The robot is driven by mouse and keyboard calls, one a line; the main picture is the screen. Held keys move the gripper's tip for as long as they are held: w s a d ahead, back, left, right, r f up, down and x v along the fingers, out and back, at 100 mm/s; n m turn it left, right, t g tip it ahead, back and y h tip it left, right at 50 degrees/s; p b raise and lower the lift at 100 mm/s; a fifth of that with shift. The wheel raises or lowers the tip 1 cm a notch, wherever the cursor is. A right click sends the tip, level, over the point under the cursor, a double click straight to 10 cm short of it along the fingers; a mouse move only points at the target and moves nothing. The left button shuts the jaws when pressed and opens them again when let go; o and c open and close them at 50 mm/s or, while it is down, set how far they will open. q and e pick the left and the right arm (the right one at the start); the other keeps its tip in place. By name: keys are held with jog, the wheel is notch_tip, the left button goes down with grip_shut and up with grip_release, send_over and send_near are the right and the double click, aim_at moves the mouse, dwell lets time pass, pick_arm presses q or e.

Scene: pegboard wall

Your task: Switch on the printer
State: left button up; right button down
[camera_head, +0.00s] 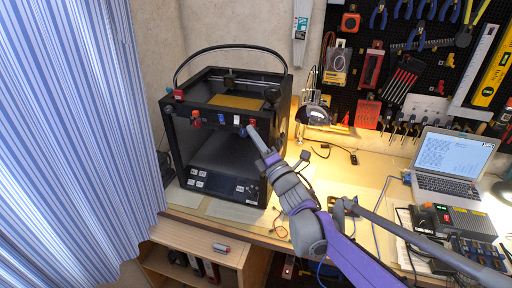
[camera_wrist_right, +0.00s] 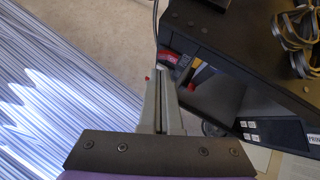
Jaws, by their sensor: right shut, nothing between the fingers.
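The printer (camera_head: 226,183) is a black open-frame box on the bench in the head view, with a yellowish plate near the top. Small red, blue and white parts sit along its upper front bar. Its lower front panel carries white labels and a dark display. My right gripper (camera_head: 249,131) is at the upper front bar, right of its middle; I cannot tell whether it touches. In the right wrist view its fingers (camera_wrist_right: 159,72) are shut and empty, with the printer's dark body (camera_wrist_right: 235,50) to the right. My left gripper is out of view.
A striped curtain (camera_head: 70,140) hangs close on the left. A laptop (camera_head: 452,160) and a grey device with a red button (camera_head: 460,218) stand on the right of the bench. Tools hang on the pegboard (camera_head: 400,60). A wooden shelf unit (camera_head: 200,235) stands below in front.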

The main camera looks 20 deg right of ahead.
jog(key=shift+w+d+r, duration=0.3)
jog(key=shift+w+d, duration=0.1)
jog(key=shift+w, duration=0.1)
jog(key=shift+w+d+r+m+g+h+p, duration=0.2)
jog(key=shift+r+m+g+h+p, duration=0.2)
jog(key=shift+r+m+h+p, duration=0.25)
jog(key=shift+r+m+g+p, duration=0.15)
jog(key=shift+m+g+p, duration=0.25)
jog(key=shift+m, duration=0.15)
jog(key=shift+r, duration=0.15)
